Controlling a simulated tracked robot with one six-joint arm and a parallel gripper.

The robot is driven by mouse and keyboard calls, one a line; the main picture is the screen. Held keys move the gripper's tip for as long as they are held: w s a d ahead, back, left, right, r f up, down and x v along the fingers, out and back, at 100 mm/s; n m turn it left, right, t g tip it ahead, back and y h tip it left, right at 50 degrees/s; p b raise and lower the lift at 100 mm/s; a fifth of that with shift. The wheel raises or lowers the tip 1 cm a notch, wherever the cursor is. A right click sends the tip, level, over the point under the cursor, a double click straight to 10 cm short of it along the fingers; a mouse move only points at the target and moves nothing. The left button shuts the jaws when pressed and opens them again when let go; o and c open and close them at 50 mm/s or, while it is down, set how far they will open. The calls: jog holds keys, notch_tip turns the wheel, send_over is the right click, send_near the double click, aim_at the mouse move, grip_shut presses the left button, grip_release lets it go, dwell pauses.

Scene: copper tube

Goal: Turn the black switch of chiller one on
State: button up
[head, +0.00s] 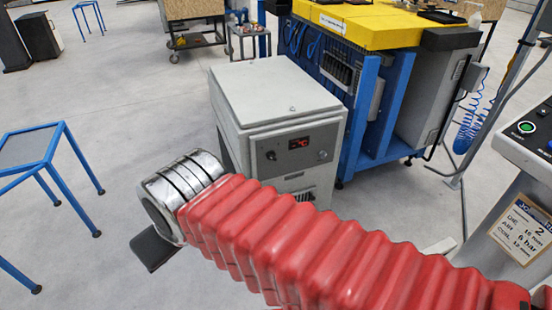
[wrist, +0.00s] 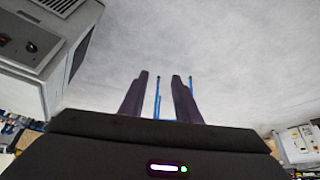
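A grey box-shaped chiller (head: 275,95) stands on the floor at the centre of the head view. No label naming the chiller is readable. The chiller also shows at the upper left of the wrist view (wrist: 50,75), with the switch (wrist: 31,47) on its panel. My gripper (wrist: 160,77) is open and empty, its two dark fingers apart over the floor, away from the chiller.
A blue-framed machine with a yellow top (head: 370,25) stands close behind the chiller. A blue-legged table (head: 30,150) is at the left. A control panel with a green button (head: 526,127) is at the right. The floor left of the chiller is clear.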

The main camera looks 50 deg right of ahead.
jog(key=shift+w, duration=0.35)
jog(key=shift+w, duration=0.1)
